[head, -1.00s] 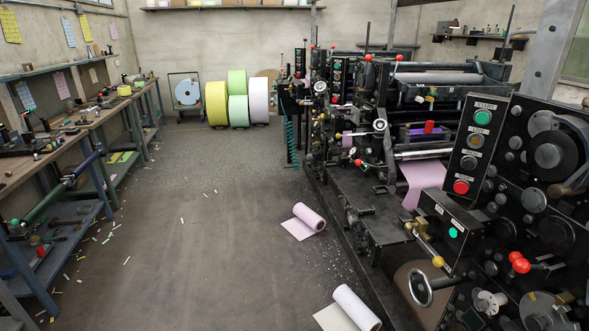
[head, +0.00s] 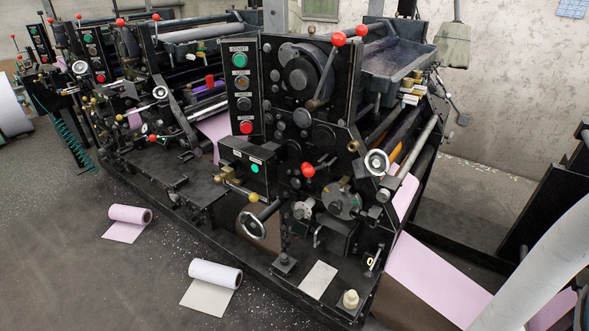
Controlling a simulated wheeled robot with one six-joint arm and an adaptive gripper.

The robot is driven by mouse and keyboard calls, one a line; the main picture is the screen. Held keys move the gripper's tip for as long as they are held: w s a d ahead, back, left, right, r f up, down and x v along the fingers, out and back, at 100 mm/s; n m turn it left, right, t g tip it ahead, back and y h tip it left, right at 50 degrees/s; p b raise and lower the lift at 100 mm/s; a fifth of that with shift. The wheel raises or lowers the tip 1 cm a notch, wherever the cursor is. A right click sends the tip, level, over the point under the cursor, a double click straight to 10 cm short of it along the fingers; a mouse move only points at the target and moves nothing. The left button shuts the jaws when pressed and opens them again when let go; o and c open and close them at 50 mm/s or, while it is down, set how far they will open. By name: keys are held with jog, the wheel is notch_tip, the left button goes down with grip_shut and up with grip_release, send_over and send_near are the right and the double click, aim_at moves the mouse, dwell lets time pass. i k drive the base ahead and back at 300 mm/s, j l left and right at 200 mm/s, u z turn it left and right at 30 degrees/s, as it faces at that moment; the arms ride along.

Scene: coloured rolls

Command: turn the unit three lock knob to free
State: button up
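The nearest press unit carries a black control panel with a green button (head: 239,60) under a START label, a knob with an amber-brown face (head: 242,83) below it, a dark round control (head: 244,104) and a red button (head: 246,127). The small labels beside the middle controls are too small to read. I cannot tell which unit is number three or which way any knob points. Similar panels (head: 92,50) stand on the units further left. My gripper is out of view; a pale link at the lower right appears to be my arm.
Paper rolls, one pink (head: 130,215) and one white (head: 215,274), lie partly unrolled on the floor before the press. A handwheel (head: 252,226) and red-ball levers (head: 338,39) stick out from the near unit. Pink web (head: 432,275) runs out at right. Floor at lower left is clear.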

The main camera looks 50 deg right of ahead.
aim_at(383, 195)
jog(key=z, duration=1.3)
